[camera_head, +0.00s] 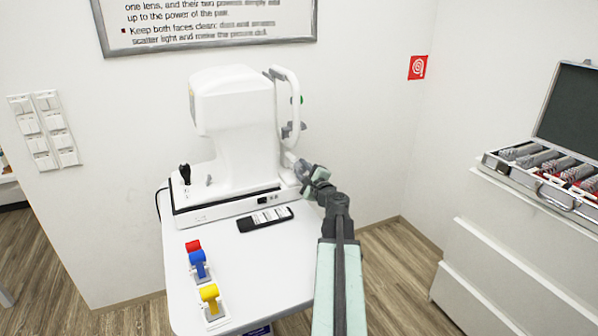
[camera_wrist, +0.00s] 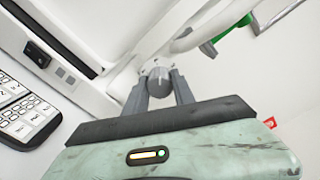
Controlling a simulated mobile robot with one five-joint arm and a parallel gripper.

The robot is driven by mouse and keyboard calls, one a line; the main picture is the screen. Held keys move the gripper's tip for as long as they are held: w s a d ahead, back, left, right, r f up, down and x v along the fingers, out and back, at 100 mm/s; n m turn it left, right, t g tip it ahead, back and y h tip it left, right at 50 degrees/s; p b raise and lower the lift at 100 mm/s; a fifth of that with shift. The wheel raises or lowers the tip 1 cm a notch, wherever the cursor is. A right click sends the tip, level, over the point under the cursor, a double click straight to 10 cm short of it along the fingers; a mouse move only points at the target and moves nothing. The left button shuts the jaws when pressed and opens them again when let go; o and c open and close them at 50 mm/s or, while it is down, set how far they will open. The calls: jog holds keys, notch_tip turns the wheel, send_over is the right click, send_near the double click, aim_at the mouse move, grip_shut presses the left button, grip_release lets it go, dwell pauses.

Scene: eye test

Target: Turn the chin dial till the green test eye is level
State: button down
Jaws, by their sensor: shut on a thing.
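The chin dial (camera_wrist: 159,84) is a grey round knob with a pale mark, at the foot of the chin-rest post of the white eye instrument (camera_head: 232,100). My gripper (camera_wrist: 159,76) is shut on it, one finger on each side. In the head view my gripper (camera_head: 308,172) reaches the instrument's lower right side and mostly hides the dial. The green test eye (camera_head: 302,99) shows as a small patch beside the headrest frame. In the wrist view a green part (camera_wrist: 234,32) shows at the upper right; I cannot tell if it is level.
A black-and-white keypad (camera_head: 265,219) lies on the white table (camera_head: 265,275) before the instrument. Red (camera_head: 193,246), blue (camera_head: 199,264) and yellow (camera_head: 210,297) levers stand at the table's left. An open lens case (camera_head: 530,190) rests on white drawers at right.

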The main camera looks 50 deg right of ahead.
jog(key=shift+w+a+r+n, duration=0.1)
jog(key=shift+w+n, duration=0.05)
jog(key=shift+n, duration=0.75)
jog(key=c, duration=1.1)
grip_release()
jog(key=shift+o, duration=0.2)
jog(key=v, duration=0.7)
jog(key=shift+s, duration=0.35)
